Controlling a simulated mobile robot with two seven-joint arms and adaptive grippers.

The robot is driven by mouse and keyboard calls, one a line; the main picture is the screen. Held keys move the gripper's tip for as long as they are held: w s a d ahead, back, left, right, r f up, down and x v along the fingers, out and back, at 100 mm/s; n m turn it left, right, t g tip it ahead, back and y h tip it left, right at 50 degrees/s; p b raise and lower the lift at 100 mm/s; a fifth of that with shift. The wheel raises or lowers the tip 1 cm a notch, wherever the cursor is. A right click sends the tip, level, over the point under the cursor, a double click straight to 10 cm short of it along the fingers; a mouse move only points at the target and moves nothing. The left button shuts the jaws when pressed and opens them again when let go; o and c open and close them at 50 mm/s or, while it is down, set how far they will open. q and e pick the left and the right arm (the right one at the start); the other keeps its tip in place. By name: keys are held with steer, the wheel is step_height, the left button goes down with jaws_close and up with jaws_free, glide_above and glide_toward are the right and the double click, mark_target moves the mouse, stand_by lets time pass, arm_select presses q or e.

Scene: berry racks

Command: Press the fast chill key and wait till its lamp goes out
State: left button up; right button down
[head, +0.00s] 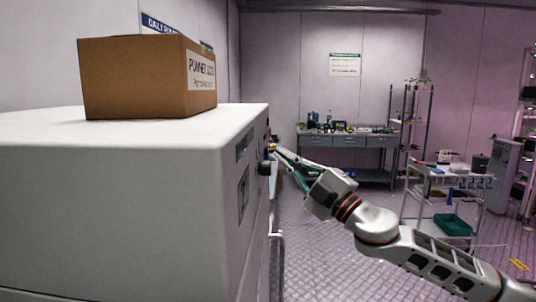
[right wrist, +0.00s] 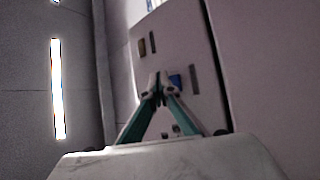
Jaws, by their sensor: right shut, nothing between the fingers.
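The white cabinet (head: 120,190) fills the left of the head view, its front face turned edge-on. In the right wrist view its panel (right wrist: 190,40) carries a blue key (right wrist: 176,80), an amber-brown patch (right wrist: 142,48) and dark slots. My right gripper (head: 274,151) is shut and empty, its fingertips at the cabinet's front. In the right wrist view the fingertips (right wrist: 160,88) are just left of the blue key and partly cover the panel; I cannot tell whether they touch it. Key labels are unreadable, and I cannot tell whether a lamp is lit. My left gripper is not in view.
A cardboard box (head: 135,78) sits on the cabinet top. A grey workbench (head: 345,141) stands at the back, and a white cart (head: 455,182) with a green bin (head: 453,225) stands at the right. Open floor (head: 325,265) lies before the cabinet.

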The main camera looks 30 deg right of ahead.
stand_by(0.7)
steer(key=shift+w+a, duration=0.1)
steer(key=shift+a, duration=0.05)
steer(key=shift+w+a+p, duration=0.15)
steer(key=shift+a+p, duration=0.1)
steer(key=shift+p, duration=0.15)
steer(key=shift+w+a, duration=0.25)
steer(key=shift+a, duration=0.1)
stand_by(0.7)
steer(key=shift+s+d, duration=0.1)
steer(key=shift+s+d+b, duration=0.4)
steer(key=shift+d+b, duration=0.05)
steer(key=shift+d, duration=0.15)
stand_by(0.3)
